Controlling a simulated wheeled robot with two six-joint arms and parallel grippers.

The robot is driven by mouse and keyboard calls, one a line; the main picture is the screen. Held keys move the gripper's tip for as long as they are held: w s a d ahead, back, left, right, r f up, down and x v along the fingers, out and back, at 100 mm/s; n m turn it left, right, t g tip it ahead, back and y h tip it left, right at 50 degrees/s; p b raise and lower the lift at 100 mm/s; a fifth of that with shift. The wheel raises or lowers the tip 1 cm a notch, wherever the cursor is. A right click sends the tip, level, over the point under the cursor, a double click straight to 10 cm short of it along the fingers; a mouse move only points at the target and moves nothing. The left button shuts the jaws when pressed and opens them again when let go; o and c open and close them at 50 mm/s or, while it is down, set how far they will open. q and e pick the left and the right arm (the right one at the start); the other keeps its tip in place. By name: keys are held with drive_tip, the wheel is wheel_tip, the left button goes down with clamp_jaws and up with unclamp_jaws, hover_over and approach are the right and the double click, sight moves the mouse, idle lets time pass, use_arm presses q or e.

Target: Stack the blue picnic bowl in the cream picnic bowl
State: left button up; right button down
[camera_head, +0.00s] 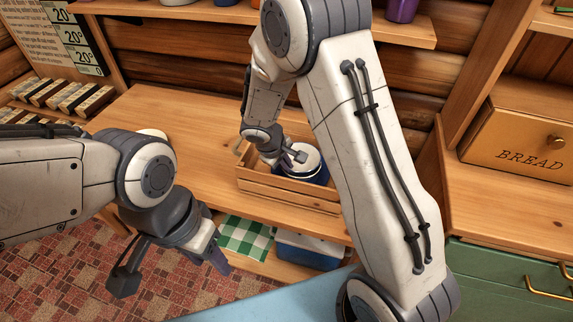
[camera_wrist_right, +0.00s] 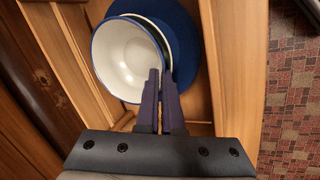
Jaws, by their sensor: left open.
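A bowl with a blue rim and white inside, which I take as the blue picnic bowl (camera_wrist_right: 125,55), is in the wooden crate area in the right wrist view. A second pale rim with a dark edge (camera_wrist_right: 167,38) shows just beyond its right side; I cannot tell whether it is the cream bowl. My right gripper (camera_wrist_right: 161,72) has its fingers close together on the blue bowl's near right wall. In the head view my right gripper (camera_head: 294,158) is over the crate, beside the pale and blue dishes (camera_head: 309,168). My left gripper (camera_head: 172,266) is open and empty, left of the counter's front edge.
The wooden crate (camera_head: 287,198) stands on the counter (camera_head: 170,120). A blue plate-like dish (camera_wrist_right: 194,45) lies under the bowls. A lower shelf holds a green checked cloth (camera_head: 243,235) and a blue-white box (camera_head: 305,252). A bread box (camera_head: 520,135) stands right. The counter's left part is clear.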

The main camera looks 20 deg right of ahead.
drive_tip(key=c, duration=1.1)
unclamp_jaws()
drive_tip(key=shift+o, duration=0.2)
drive_tip(key=shift+r, duration=0.25)
drive_tip(key=p+v, duration=0.2)
drive_tip(key=v, duration=0.9)
drive_tip(key=s+a+r+g+y, duration=0.1)
drive_tip(key=s+a+r, duration=0.1)
drive_tip(key=s, duration=0.6)
drive_tip(key=s+a+r+y, duration=0.1)
drive_tip(key=s+a+y, duration=0.1)
drive_tip(key=s, duration=0.7)
drive_tip(key=s+a+r+g+y, duration=0.1)
drive_tip(key=s+a, duration=0.3)
drive_tip(key=s, duration=0.4)
drive_tip(key=shift+s+r+g+y, duration=0.3)
drive_tip(key=shift+s+r+y, duration=0.15)
drive_tip(key=shift+r, duration=0.35)
drive_tip(key=shift+w+r, duration=0.1)
